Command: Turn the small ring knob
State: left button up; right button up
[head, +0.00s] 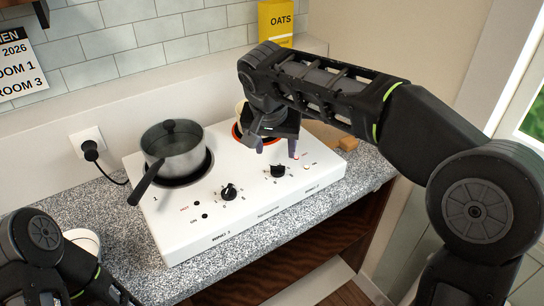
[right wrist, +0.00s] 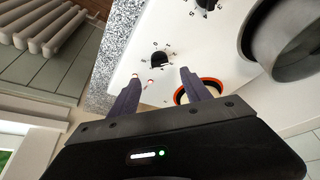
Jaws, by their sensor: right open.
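A white two-ring hob (head: 215,225) stands on a speckled counter. The knob for the small ring (head: 277,171) is black and sits at the right of the front panel; it also shows in the right wrist view (right wrist: 162,60). The small ring (head: 238,131) glows orange-red, partly hidden behind my right gripper. My right gripper (head: 276,149) is open and empty, fingers pointing down, just behind and above this knob, apparently not touching it. In the right wrist view the knob lies just beyond the gap between the fingertips (right wrist: 160,76). My left gripper is not in view.
The other black knob (head: 229,192) is to the left. A grey lidded pot (head: 173,150) stands on the large ring, its handle pointing forward. A yellow oats box (head: 275,22) is behind. A wall socket with plug (head: 89,148) is at left.

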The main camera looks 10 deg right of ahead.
aim_at(278, 166)
jog(key=shift+p+x, duration=0.55)
jog(key=shift+x, duration=3.4)
grip_shut()
